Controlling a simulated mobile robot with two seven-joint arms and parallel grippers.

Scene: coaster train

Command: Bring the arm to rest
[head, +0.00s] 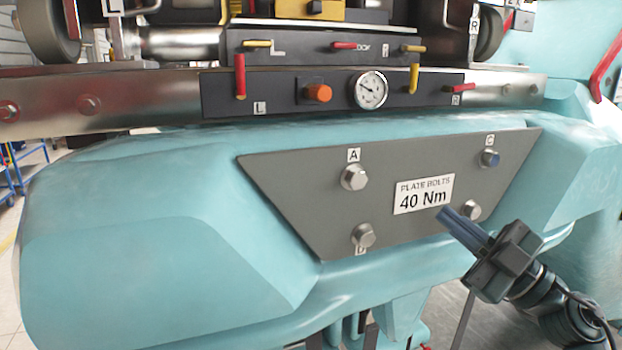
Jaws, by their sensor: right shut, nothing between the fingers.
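My right gripper (443,213) comes in from the lower right. Its fingers are shut with nothing between them and point up and left. In the picture the fingertips lie just below the white "PLATE BOLTS 40 Nm" label (423,194). I cannot tell whether they touch the grey plate (310,195). The lower right bolt (472,210) shows beside the fingers, and its letter is not visible. Bolt A (354,177) and bolt D (363,235) have plain metal heads. My left gripper is not in view.
The plate sits on a large turquoise body (130,225). Above it a black panel (285,100) carries a gauge (370,90), an orange knob (318,93), and red and yellow levers. A red bar (605,68) is at the right. Grey floor shows at the lower right.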

